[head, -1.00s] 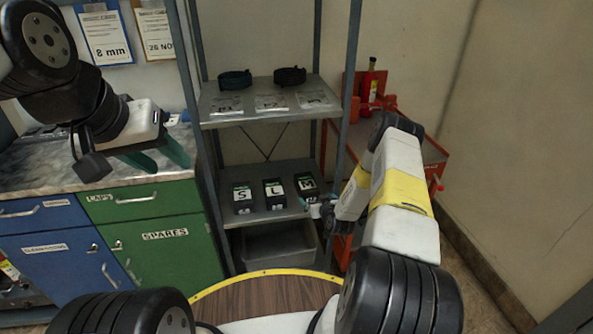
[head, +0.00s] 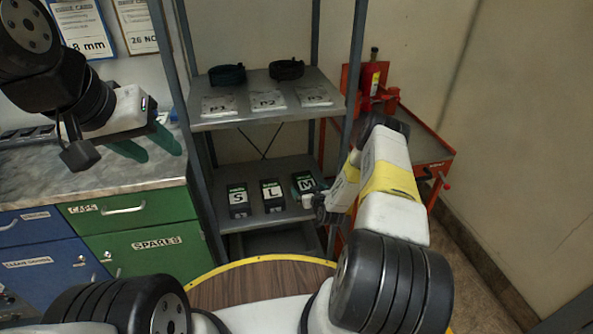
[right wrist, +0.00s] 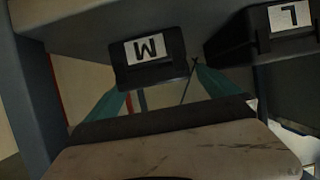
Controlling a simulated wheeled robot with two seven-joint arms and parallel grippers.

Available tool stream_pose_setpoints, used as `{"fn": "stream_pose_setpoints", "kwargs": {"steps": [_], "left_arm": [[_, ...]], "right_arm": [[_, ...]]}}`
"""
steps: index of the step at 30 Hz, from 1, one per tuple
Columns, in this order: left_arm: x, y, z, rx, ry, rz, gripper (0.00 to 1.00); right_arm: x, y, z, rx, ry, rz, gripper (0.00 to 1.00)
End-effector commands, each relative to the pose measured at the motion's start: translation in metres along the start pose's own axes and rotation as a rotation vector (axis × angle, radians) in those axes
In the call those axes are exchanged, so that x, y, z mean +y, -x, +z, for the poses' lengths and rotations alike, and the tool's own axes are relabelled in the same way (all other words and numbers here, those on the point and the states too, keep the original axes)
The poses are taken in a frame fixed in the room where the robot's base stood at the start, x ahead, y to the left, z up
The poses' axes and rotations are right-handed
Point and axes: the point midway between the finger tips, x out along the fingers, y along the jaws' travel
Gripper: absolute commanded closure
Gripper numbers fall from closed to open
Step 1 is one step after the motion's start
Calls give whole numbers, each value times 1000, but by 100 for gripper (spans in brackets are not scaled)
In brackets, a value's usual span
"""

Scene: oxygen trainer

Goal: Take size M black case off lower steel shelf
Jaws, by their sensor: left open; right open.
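The size M black case (head: 304,181) stands at the right end of the lower steel shelf (head: 222,225), its white M label showing. It also shows in the right wrist view (right wrist: 150,72). My right gripper (right wrist: 160,82) is open, with one teal finger toward each side of the M case; whether they touch it I cannot tell. In the head view my right gripper (head: 308,198) is at the front of the case, its fingers mostly hidden. My left gripper (head: 163,152) is open and empty above the counter at the left.
The L case (head: 271,196) stands close beside the M case, with the S case (head: 238,201) further left. The upper shelf (head: 210,125) holds flat packs and two dark coils. Steel posts flank the shelves. A red trolley (head: 425,150) stands to the right.

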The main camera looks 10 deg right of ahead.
Motion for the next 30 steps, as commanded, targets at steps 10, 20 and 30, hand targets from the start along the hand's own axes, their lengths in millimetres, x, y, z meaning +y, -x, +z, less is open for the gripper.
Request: {"fn": "stream_pose_setpoints", "kwargs": {"steps": [10, 20, 30], "left_arm": [[0, 0, 0, 0, 0, 0, 55], [0, 0, 0, 0, 0, 0, 55], [0, 0, 0, 0, 0, 0, 55]], "right_arm": [[5, -46, -2, 1, 1, 0, 0], [5, -53, -2, -1, 0, 0, 0], [5, -53, -2, -1, 0, 0, 63]]}}
